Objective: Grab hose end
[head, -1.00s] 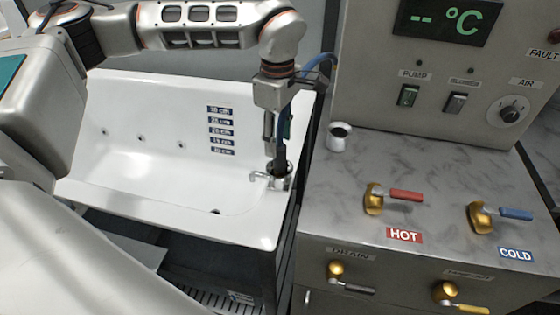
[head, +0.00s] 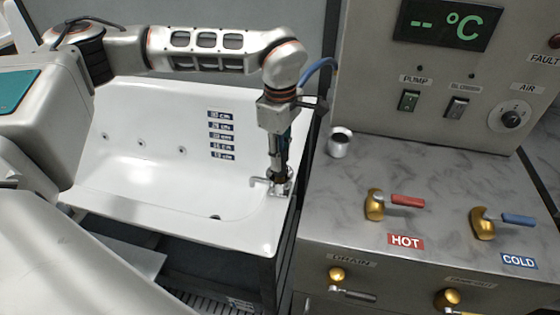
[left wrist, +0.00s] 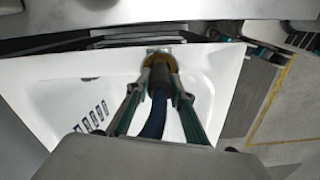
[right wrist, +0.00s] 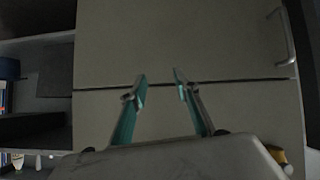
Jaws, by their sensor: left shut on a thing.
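The blue hose (head: 319,67) arcs behind my left wrist in the head view. My left gripper (head: 280,172) points down over the tub's right rim, beside the small chrome tap. In the left wrist view the gripper (left wrist: 160,78) is shut on the dark hose end (left wrist: 158,79). A brass ring (left wrist: 159,61) shows just beyond the hose end, and the blue hose (left wrist: 155,118) runs back between the fingers. Whether the hose end is apart from the ring is unclear. My right gripper (right wrist: 160,80) is open and empty, facing a plain cabinet front.
The white bathtub (head: 130,185) lies left of the grey counter (head: 350,215). A metal cup (head: 340,146) stands on the counter near the tub. The hot valve (head: 374,204) and cold valve (head: 481,222) stick up from the counter. The control panel rises behind.

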